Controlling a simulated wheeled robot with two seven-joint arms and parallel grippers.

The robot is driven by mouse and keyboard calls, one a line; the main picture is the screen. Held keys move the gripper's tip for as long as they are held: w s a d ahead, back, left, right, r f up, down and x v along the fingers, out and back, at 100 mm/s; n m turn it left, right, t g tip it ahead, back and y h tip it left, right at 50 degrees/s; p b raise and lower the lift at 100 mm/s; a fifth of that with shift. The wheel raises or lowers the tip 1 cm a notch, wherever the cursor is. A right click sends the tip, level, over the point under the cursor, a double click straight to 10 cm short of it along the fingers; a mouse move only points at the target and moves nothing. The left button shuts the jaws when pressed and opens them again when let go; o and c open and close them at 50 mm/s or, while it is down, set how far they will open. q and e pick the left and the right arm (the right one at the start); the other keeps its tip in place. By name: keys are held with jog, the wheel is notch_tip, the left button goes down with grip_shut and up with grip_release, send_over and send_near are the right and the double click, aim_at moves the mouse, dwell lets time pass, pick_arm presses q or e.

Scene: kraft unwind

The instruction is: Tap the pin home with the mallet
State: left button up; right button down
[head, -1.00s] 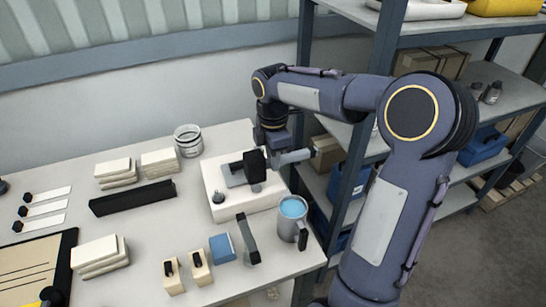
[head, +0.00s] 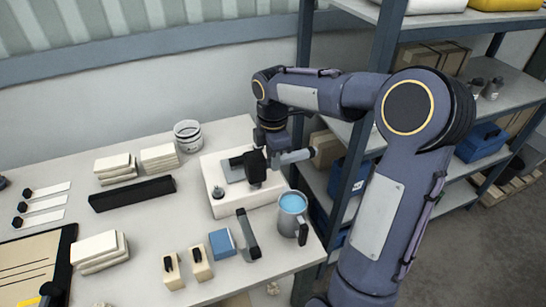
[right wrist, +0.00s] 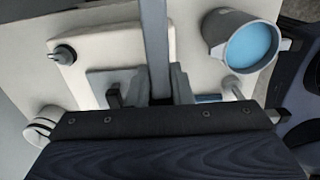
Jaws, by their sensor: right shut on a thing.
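My right gripper (head: 266,152) is over the pale base block (head: 215,208), shut on what I take to be the mallet. A black block (head: 255,168) shows in front of the jaws, probably the mallet's head; a light grey cylinder (head: 293,156) sticks out to the right. In the right wrist view a grey bar (right wrist: 156,45) runs between the jaws (right wrist: 158,92). A dark round knob (head: 218,192) stands near the base block's front left corner and also shows in the wrist view (right wrist: 65,53). I cannot tell which part is the pin. My left gripper is out of view.
A grey mug with blue contents (head: 292,204) stands close to the base block's right front corner. A dark grey bar (head: 248,235), a blue block (head: 222,244) and two small wooden blocks (head: 202,263) lie in front. A black bar (head: 132,194) lies left. Shelving (head: 350,180) stands right.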

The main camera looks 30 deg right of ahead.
jog(key=shift+r+p, duration=2.15)
jog(key=shift+r, duration=0.65)
jog(key=shift+f, duration=0.1)
